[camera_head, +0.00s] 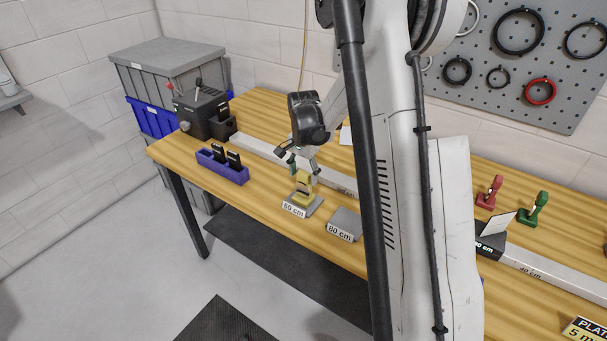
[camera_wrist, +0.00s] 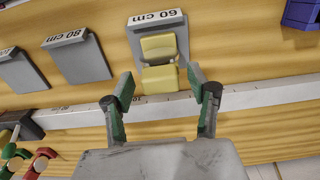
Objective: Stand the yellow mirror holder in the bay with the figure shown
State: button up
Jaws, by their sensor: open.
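The yellow mirror holder (camera_head: 302,187) is on the grey bay plate labelled 60 cm (camera_head: 294,210). In the wrist view the yellow holder (camera_wrist: 159,48) lies over that grey plate (camera_wrist: 138,40), its upright back and lower part showing. My gripper (camera_head: 299,163) is just above and behind the holder. In the wrist view my gripper (camera_wrist: 163,82) is open, with one green-padded finger on each side of the holder's near end and a gap to each. A second grey bay plate, labelled 80 cm (camera_head: 342,226), is beside it and empty; it also shows in the wrist view (camera_wrist: 82,60).
A long metal rail (camera_head: 262,153) runs behind the bays. A purple rack with black pieces (camera_head: 222,170) and a dark device (camera_head: 196,117) stand left. Red (camera_head: 489,192) and green (camera_head: 537,208) handled tools and a dark block with a white card (camera_head: 498,224) are right. My arm hides the middle.

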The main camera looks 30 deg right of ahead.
jog(key=shift+r, duration=0.1)
notch_tip(320, 180, up, 12)
jog(key=s+a+r+n+t, duration=0.3)
jog(key=s+a+r+n, duration=0.3)
jog(key=s+a+r, duration=0.5)
jog(key=s+a+f+n+t, duration=0.1)
jog(key=s+a+n+t, duration=0.1)
jog(key=s, duration=0.6)
jog(key=s+a+f+n+t, duration=0.2)
jog(key=s+a+n, duration=0.2)
jog(key=s, duration=0.4)
jog(key=shift+a+n+b, duration=0.4)
jog(key=shift+a, duration=0.35)
notch_tip(320, 180, down, 8)
jog(key=b, duration=0.8)
jog(key=shift+f, duration=0.15)
